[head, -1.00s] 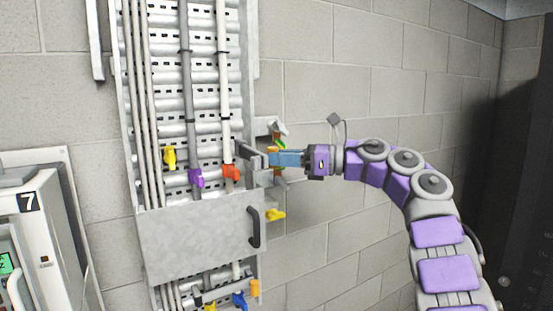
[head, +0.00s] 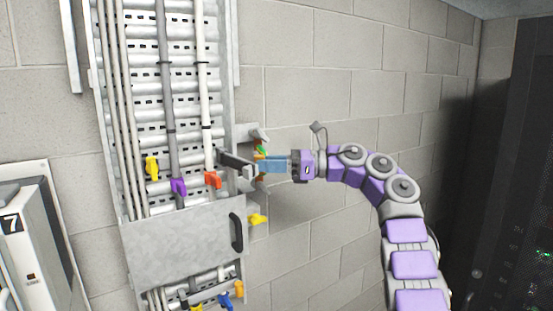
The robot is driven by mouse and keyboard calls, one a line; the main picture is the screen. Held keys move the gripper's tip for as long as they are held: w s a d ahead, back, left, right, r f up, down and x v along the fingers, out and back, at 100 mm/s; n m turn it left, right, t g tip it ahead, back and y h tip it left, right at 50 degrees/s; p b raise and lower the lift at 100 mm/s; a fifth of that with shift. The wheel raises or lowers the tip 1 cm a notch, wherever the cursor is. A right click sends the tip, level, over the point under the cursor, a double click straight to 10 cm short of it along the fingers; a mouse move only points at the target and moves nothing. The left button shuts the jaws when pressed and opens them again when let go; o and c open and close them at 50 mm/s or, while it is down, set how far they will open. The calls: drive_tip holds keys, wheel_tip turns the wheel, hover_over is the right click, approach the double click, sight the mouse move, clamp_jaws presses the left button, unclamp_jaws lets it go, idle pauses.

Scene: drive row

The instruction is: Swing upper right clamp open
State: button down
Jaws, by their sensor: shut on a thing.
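Near the right edge of the tall cable panel (head: 180,250), an orange-red clamp (head: 212,180) sits on the white pipe, right of a purple clamp (head: 178,187) and a yellow clamp (head: 152,167). My gripper (head: 235,161) reaches in from the right, level with the orange-red clamp and just above and right of it. It is shut at the upper right clamp; the exact contact is too small to make out. Green and orange bits (head: 261,152) show behind my gripper and are partly hidden by it.
A cover plate with a black handle (head: 236,232) lies below the clamps. A yellow piece (head: 258,219) sticks out at its right. A blue clamp (head: 225,300) is lower down. A white cabinet marked 7 (head: 28,245) stands left. Bare block wall (head: 310,230) lies right.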

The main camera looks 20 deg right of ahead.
drive_tip(key=shift+w+a, duration=0.1)
drive_tip(key=shift+a, duration=0.25)
